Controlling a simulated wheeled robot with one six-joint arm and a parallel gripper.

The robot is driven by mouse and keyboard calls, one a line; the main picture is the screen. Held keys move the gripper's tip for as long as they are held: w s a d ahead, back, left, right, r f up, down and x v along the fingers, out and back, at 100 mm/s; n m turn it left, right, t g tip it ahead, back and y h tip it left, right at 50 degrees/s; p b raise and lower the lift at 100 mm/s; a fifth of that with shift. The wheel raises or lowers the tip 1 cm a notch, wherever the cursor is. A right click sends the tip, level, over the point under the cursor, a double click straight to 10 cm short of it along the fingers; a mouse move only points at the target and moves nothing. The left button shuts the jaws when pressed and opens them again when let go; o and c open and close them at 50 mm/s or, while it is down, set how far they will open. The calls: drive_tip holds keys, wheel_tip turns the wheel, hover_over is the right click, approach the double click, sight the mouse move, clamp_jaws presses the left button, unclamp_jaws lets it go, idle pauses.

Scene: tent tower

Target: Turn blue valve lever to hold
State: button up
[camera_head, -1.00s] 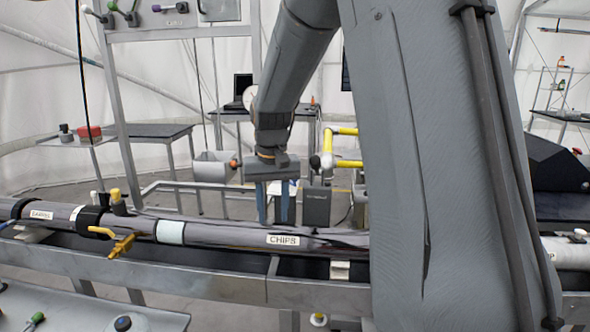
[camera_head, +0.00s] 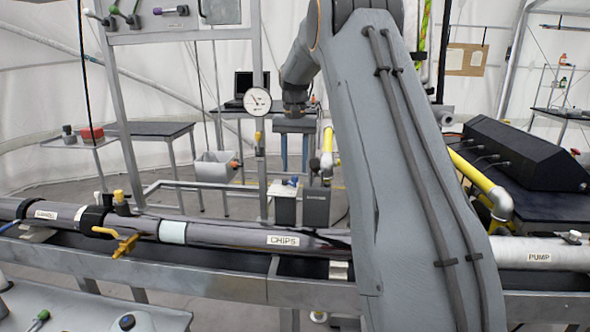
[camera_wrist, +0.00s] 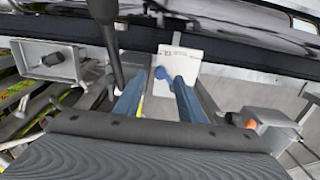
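A small blue lever (camera_head: 293,181) shows on top of a box with a white top (camera_head: 282,190), beyond the pipe in the head view. In the wrist view the blue lever (camera_wrist: 161,73) lies in front of a white plate (camera_wrist: 180,56), seen between my fingertips. My gripper (camera_head: 294,168) points down above it in the head view. Its two blue-grey fingers (camera_wrist: 159,80) are apart with nothing between them that I can see held. A gap seems to remain between fingertips and lever; its size is hard to tell. The lever's marked positions are too small to read.
A dark box (camera_head: 316,207) stands right of the white-topped box, with yellow pipe (camera_head: 328,145) behind. A round gauge (camera_head: 257,101) stands left of my gripper. A grey bin (camera_head: 215,167) hangs further left. The long pipe labelled CHIPS (camera_head: 240,236) runs across in front.

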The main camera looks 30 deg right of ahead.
drive_tip(key=shift+f+p, duration=0.35)
drive_tip(key=shift+f, duration=1.2)
clamp_jaws()
drive_tip(key=shift+a+m, duration=0.15)
drive_tip(key=shift+m, duration=0.15)
drive_tip(key=a+m, duration=0.1)
drive_tip(key=m, duration=0.1)
drive_tip(key=a+m, duration=0.1)
drive_tip(key=m, duration=0.1)
drive_tip(key=shift+b, duration=0.3)
drive_tip(key=shift+w+a+m, duration=0.25)
drive_tip(key=shift+a+m, duration=0.15)
drive_tip(key=shift+m, duration=0.65)
drive_tip(key=shift+w+a+m, duration=0.2)
drive_tip(key=shift+a+m, duration=0.15)
drive_tip(key=shift+m, duration=0.7)
drive_tip(key=shift+r, duration=0.1)
